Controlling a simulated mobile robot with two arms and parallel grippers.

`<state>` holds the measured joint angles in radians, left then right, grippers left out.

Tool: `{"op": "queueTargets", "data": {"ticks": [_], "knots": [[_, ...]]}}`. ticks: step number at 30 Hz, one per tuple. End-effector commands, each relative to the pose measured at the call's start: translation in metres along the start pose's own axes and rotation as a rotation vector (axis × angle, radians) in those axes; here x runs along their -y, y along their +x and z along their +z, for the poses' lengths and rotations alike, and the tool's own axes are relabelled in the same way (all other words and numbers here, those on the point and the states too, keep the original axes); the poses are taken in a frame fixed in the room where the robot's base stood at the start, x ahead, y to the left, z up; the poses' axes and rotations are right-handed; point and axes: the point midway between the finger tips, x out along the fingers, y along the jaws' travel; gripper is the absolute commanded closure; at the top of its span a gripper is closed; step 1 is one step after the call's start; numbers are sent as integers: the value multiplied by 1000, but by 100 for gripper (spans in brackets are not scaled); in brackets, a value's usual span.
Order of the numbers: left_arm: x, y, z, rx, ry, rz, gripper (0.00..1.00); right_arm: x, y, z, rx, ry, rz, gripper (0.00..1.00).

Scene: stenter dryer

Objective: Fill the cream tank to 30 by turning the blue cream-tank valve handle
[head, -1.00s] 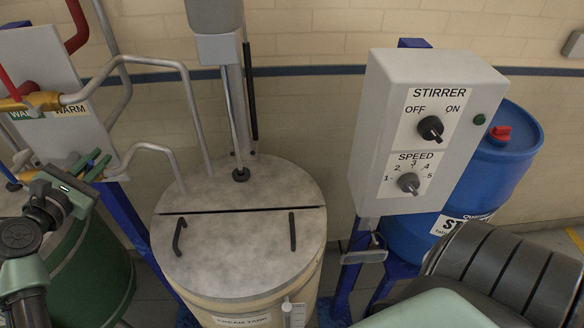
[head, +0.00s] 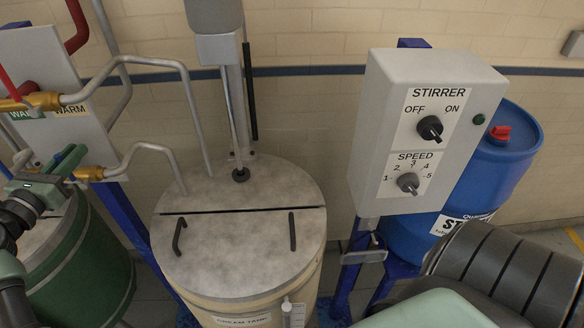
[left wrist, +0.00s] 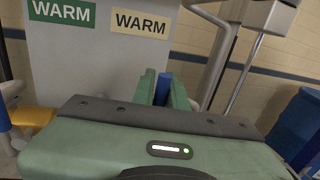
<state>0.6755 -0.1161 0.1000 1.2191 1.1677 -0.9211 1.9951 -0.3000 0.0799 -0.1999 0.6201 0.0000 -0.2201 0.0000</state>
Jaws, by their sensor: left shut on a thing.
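The blue valve handle (left wrist: 163,88) stands between the two green fingers of my left gripper (left wrist: 164,82) in the left wrist view. The left gripper (head: 68,160) is shut on it. In the head view the handle (head: 77,152) is mostly hidden by the fingers, beside the brass fitting of the lower pipe. The cream tank (head: 240,250) is a cream drum with a grey lid at the centre. A white level scale (head: 297,314) shows at its front, cut by the bottom edge; its reading is too small to tell. My right gripper is not in view.
A green drum (head: 85,265) stands below the left gripper. Grey pipes (head: 165,66) bend from the WARM panel (head: 45,65) toward the tank lid. The STIRRER box (head: 425,130) and a blue drum (head: 510,155) stand at the right.

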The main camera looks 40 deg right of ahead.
Motion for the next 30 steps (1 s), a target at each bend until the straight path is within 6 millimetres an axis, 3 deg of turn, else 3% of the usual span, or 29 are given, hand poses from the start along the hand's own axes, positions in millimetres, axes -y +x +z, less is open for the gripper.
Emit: {"op": "queueTargets", "data": {"ticks": [3,4,6,17,30], "knots": [[-2,-1,-1,-1,-4,4,100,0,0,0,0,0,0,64],[-2,-1,-1,-1,-4,5,81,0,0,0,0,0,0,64],[-2,-1,-1,0,-3,4,65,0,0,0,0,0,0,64],[-2,-4,0,0,1,4,65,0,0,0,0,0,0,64],[-1,-57,0,0,4,4,65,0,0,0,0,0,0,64]]}}
